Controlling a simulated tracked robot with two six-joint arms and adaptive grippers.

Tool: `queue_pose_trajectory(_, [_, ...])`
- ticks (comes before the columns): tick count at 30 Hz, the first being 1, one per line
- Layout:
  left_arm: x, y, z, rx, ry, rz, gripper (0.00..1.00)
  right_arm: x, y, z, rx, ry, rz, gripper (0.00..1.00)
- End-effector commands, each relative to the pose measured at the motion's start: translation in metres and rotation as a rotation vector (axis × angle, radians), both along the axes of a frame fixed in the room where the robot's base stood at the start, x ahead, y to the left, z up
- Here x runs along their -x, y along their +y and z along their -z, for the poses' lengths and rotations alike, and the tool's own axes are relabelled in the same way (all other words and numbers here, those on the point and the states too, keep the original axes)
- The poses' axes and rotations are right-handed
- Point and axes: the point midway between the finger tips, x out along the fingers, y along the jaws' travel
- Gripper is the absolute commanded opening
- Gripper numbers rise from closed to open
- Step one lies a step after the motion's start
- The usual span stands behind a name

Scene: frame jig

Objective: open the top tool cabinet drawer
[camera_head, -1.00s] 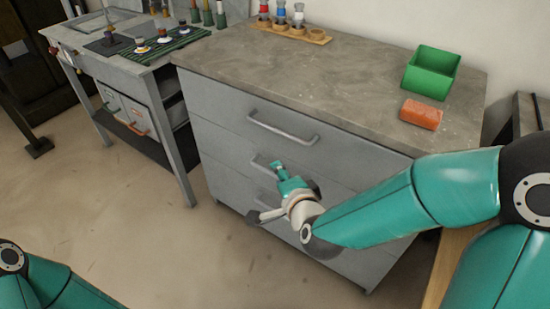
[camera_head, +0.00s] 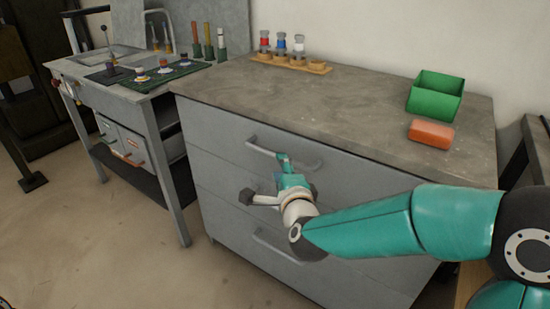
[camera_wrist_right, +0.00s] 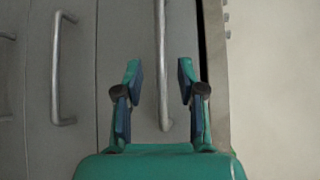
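The grey tool cabinet (camera_head: 225,185) has its drawers stacked one above another, and its top drawer (camera_head: 215,143) looks shut. The top drawer's bar handle (camera_head: 308,164) is partly covered by my right gripper (camera_head: 284,166). In the right wrist view my right gripper (camera_wrist_right: 159,80) is open, one finger on each side of the top handle (camera_wrist_right: 161,40) as seen from there. I cannot tell whether the fingertips reach around the bar or touch it. A lower handle (camera_head: 272,246) shows below the gripper, and another drawer handle (camera_wrist_right: 58,60) shows at left in the wrist view. My left gripper is out of view.
On the cabinet's worktop (camera_head: 340,105) stand a green bin (camera_head: 435,97), an orange block (camera_head: 431,133) and a wooden rack (camera_head: 290,63) with several small bottles. A workbench (camera_head: 150,110) stands at left. The floor (camera_head: 120,240) before the cabinet is clear.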

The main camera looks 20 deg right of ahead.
Motion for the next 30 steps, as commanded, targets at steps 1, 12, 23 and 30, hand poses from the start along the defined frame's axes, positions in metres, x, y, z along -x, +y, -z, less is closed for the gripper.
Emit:
queue_pose_trajectory(1, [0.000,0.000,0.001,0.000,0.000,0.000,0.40,-0.012,-0.002,0.004,0.000,0.001,0.003,0.39])
queue_pose_trajectory(12, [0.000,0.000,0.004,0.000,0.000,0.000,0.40,-0.064,-0.008,0.010,0.000,0.000,0.001,0.39])
queue_pose_trajectory(23, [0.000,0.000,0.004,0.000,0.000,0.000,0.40,-0.069,-0.009,0.010,0.001,0.000,0.001,0.39])
queue_pose_trajectory(30, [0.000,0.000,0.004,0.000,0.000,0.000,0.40,-0.069,-0.009,0.010,0.001,0.000,0.001,0.03])
